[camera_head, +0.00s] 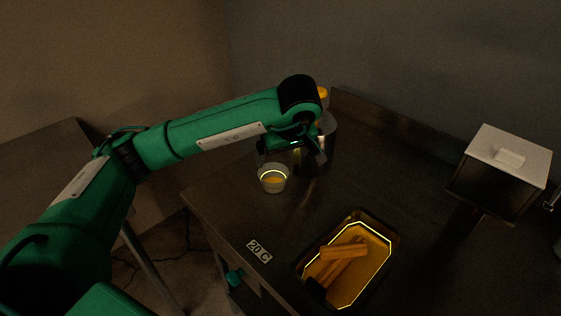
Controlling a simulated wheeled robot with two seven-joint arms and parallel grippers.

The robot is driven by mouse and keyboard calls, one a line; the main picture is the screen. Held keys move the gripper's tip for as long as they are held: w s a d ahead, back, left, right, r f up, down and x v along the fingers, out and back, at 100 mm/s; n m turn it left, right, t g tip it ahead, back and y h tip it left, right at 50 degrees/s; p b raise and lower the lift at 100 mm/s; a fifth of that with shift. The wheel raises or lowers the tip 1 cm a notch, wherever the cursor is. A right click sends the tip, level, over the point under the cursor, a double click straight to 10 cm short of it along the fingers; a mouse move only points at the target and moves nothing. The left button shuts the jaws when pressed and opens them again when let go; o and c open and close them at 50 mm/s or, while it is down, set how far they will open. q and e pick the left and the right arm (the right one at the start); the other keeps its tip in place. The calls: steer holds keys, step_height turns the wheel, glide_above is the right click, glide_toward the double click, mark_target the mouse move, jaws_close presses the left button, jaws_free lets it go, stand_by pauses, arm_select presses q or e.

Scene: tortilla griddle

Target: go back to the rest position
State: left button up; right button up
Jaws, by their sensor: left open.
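My left arm comes in from the left and reaches across to the back of the dark counter. My left gripper (318,158) is open and points down beside a shiny metal container (328,128). I see nothing held between its fingers. A small clear cup (273,184) with orange content stands on the counter just in front and to the left of the gripper. My right gripper is out of view.
A label reading "20 C" (259,251) is near the front edge. A white-topped box (506,158) stands at the right. The counter's middle is free.

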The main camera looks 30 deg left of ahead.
arm_select(q)
steer(key=shift+s+d+r, duration=0.1)
steer(key=shift+r, duration=0.25)
